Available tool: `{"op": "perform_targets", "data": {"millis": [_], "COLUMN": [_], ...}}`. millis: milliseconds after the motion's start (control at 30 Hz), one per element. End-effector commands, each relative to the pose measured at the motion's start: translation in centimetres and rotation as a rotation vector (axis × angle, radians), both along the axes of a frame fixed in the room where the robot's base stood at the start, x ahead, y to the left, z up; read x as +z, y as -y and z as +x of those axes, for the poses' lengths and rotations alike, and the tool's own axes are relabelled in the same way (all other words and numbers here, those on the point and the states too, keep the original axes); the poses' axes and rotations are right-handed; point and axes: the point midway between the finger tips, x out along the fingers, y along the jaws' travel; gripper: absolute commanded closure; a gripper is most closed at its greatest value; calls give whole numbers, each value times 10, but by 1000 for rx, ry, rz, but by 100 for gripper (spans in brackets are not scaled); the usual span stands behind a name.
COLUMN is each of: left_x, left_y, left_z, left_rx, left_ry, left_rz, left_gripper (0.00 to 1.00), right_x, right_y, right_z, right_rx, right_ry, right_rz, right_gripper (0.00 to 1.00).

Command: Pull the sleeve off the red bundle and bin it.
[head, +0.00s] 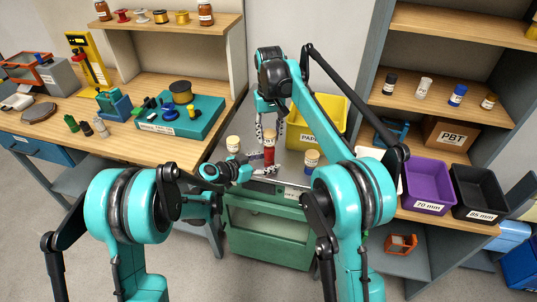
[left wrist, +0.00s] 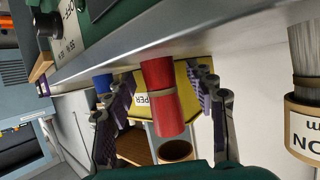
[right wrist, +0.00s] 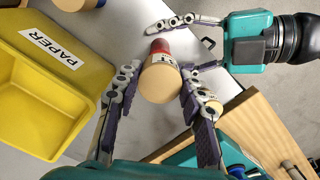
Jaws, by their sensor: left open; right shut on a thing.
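The red bundle (head: 269,158) stands upright on the grey bench, with a tan band around it in the left wrist view (left wrist: 160,102). The cream sleeve (head: 270,136) is just above it. Its brown open end (left wrist: 176,151) faces the bundle, with a small gap between them. My right gripper (head: 270,122) is shut on the sleeve, which shows between its fingers in the right wrist view (right wrist: 160,82). My left gripper (head: 266,171) is open, with its fingers on both sides of the red bundle and apart from it. The yellow PAPER bin (head: 325,122) stands behind, to the right.
A pale bundle in a cream sleeve (head: 233,144) stands left of the red one. A blue bundle (head: 312,160) stands to its right. A purple bin (head: 428,184) and a black bin (head: 478,190) are at the right. A wooden workbench (head: 60,125) is at the left.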

Motion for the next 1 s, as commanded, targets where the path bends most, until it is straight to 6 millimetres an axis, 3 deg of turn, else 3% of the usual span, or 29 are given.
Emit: {"op": "perform_targets", "data": {"millis": [1000], "left_x": [30], "left_y": [-57], "left_z": [-44], "left_rx": [0], "left_ry": [0], "left_rz": [0], "left_gripper": [45], "right_x": [0], "right_y": [0], "right_z": [0], "right_rx": [0], "right_ry": [0], "right_rz": [0], "right_gripper": [80]}}
